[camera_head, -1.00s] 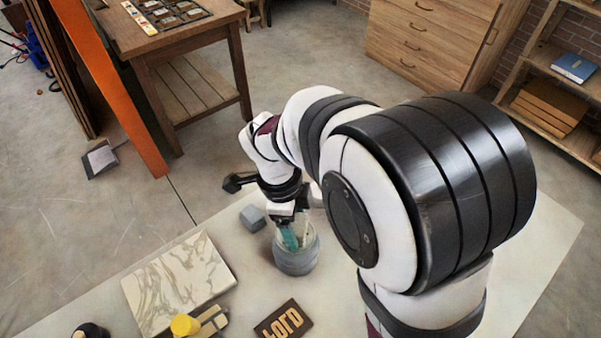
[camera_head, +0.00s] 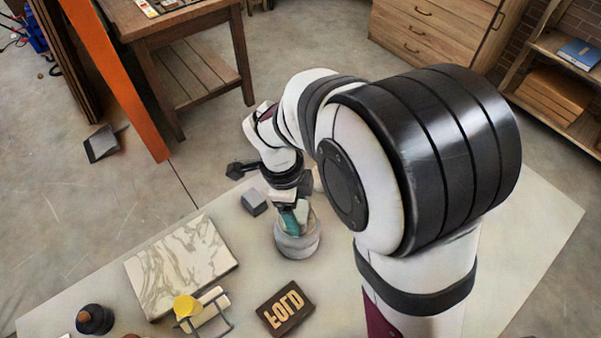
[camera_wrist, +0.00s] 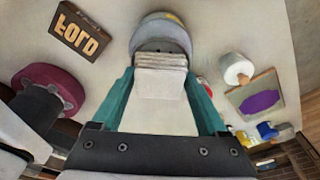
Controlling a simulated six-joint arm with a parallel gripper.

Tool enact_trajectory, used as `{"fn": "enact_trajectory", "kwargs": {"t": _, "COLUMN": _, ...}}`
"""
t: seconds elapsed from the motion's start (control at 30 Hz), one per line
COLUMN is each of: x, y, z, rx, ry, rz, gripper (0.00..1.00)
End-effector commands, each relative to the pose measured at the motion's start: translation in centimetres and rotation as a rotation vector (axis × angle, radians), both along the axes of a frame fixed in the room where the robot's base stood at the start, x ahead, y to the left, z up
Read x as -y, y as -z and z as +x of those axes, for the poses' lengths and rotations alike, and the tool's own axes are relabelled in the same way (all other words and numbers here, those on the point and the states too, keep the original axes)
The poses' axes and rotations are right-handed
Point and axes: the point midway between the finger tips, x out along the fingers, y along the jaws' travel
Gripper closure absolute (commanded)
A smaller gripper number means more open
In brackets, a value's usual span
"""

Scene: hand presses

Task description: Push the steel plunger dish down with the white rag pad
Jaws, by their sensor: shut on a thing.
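The steel plunger dish is a round grey piece (camera_head: 297,243) on the pale table in the head view. In the wrist view its grey rounded rim and side (camera_wrist: 160,28) show just beyond the pad. My gripper (camera_head: 292,219) is over the dish, pointing down. In the wrist view my gripper (camera_wrist: 161,84) has its two teal fingers shut on the white rag pad (camera_wrist: 160,88), a layered folded block. The pad's far edge overlaps the dish in that view. I cannot tell whether it touches the dish; the dish's top is mostly hidden.
A marbled slab (camera_head: 182,264) lies to the left. A grey block (camera_head: 254,202) sits just behind left of the dish. A dark lettered block (camera_head: 286,308) and a yellow-topped item (camera_head: 187,305) are in front. A dark round knob (camera_head: 94,319) is at front left.

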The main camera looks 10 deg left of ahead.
Motion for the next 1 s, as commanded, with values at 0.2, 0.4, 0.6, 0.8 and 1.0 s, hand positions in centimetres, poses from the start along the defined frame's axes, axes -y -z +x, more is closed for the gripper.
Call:
{"fn": "enact_trajectory", "kwargs": {"t": 0.2, "x": 0.00, "y": 0.27, "z": -0.01, "rx": 0.000, "ry": 0.000, "rz": 0.000, "gripper": 0.68}}
{"fn": "enact_trajectory", "kwargs": {"t": 0.4, "x": 0.01, "y": 0.50, "z": -0.02, "rx": -0.001, "ry": 0.001, "rz": 0.000, "gripper": 0.68}}
{"fn": "enact_trajectory", "kwargs": {"t": 0.6, "x": 0.00, "y": 0.75, "z": -0.02, "rx": 0.000, "ry": 0.001, "rz": 0.000, "gripper": 0.68}}
{"fn": "enact_trajectory", "kwargs": {"t": 0.8, "x": 0.00, "y": 0.89, "z": -0.01, "rx": 0.000, "ry": 0.001, "rz": 0.000, "gripper": 0.68}}
{"fn": "enact_trajectory", "kwargs": {"t": 1.0, "x": 0.00, "y": 0.89, "z": -0.02, "rx": 0.000, "ry": 0.000, "rz": 0.000, "gripper": 0.68}}
